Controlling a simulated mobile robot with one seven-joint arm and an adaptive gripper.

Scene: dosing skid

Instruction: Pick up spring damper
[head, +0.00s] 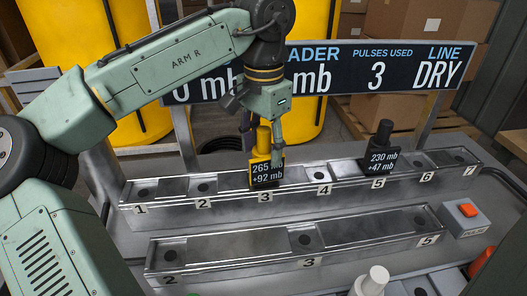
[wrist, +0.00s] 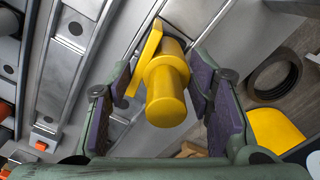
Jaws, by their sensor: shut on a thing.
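A yellow part (head: 264,140) with a round knob and a dark tag reading 265 mb, +92 mb is at slot 3 of the back rail. My gripper (head: 277,128) is over it from above and shut on it. In the wrist view the yellow part (wrist: 167,92) sits between the purple finger pads, knob toward the camera. A black part (head: 381,142), tagged 230 mb, +47 mb, stands upright at slot 5. No label in view names the spring damper. The foot of the yellow part is hidden behind its tag, so I cannot tell whether it touches the rail.
The back rail (head: 220,192) has numbered slots 1 to 7. A front rail (head: 240,243) is lower. A display board (head: 330,75) reading DRY stands behind. An orange button (head: 467,210) is at right, a white-topped part (head: 376,276) at the bottom.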

